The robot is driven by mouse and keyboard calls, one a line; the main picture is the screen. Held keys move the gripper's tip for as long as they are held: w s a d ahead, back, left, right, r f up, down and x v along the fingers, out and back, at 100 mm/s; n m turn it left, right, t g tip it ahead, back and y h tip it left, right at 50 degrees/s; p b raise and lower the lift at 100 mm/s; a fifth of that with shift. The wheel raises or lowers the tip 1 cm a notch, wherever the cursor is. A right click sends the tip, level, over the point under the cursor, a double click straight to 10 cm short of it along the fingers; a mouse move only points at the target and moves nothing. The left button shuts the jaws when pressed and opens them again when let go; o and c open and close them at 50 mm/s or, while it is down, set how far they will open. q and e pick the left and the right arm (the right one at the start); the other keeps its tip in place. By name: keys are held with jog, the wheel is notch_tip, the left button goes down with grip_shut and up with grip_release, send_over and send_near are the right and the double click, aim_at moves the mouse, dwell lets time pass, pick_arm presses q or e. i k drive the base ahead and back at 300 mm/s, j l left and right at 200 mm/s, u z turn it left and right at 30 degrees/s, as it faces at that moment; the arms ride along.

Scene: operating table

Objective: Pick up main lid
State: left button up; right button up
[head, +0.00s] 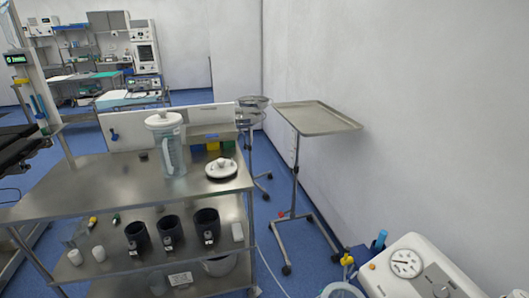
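A round white lid (221,170) with a raised knob and a dark rim lies on the steel table top, near its right edge. A clear canister (173,155) with a white cap (163,120) stands upright to its left. The lid is apart from the canister. Which of the two white pieces is the main lid is not marked; the loose one lies flat with nothing on it. Neither of my grippers is in view.
The steel table (100,183) has bare room left of the canister. Dark cups (170,231) stand on the shelf below. A tray stand (318,118) is to the right. A white machine with a gauge (405,263) is at the lower right.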

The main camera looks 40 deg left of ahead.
aim_at(220, 168)
jog(key=u, duration=1.8)
